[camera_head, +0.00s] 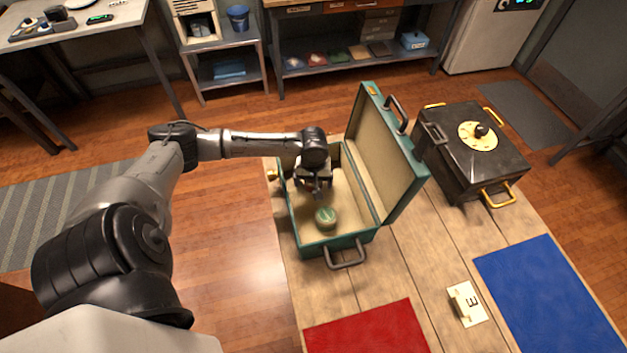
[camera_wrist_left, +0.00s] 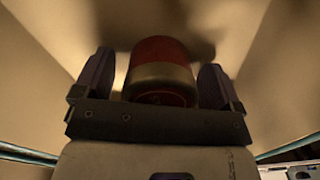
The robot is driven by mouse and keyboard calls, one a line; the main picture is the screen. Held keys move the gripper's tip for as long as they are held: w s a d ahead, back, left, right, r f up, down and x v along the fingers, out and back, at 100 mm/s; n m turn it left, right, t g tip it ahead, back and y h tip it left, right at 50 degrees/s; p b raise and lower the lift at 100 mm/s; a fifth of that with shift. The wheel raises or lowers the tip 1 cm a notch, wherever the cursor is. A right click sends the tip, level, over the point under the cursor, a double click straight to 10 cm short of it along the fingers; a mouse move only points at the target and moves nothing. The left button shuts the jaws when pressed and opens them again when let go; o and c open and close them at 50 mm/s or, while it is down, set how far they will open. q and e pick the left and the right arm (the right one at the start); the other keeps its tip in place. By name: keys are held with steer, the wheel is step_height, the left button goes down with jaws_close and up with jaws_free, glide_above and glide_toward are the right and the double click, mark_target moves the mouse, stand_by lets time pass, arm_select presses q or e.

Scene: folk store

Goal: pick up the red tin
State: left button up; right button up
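The red tin (camera_wrist_left: 160,52) shows in the left wrist view, red with a tan band, inside the case. My left gripper (camera_wrist_left: 158,80) is open, with one finger on each side of the tin. A small gap shows at the left finger; at the right finger I cannot tell whether it touches. In the head view my left gripper (camera_head: 316,190) is down inside the open green case (camera_head: 308,240), and it hides the red tin there. My right gripper is not in view.
A green tin (camera_head: 326,218) stands in the case, close in front of my left gripper. The case's raised lid (camera_head: 378,160) is just right of it. A black box (camera_head: 470,160), a red mat (camera_head: 368,330), a blue mat (camera_head: 548,295) and a cream block (camera_head: 466,303) are on the table.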

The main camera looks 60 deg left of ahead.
arm_select(q)
steer(key=c, duration=0.9)
steer(key=shift+c, duration=0.3)
steer(key=shift+r, duration=0.15)
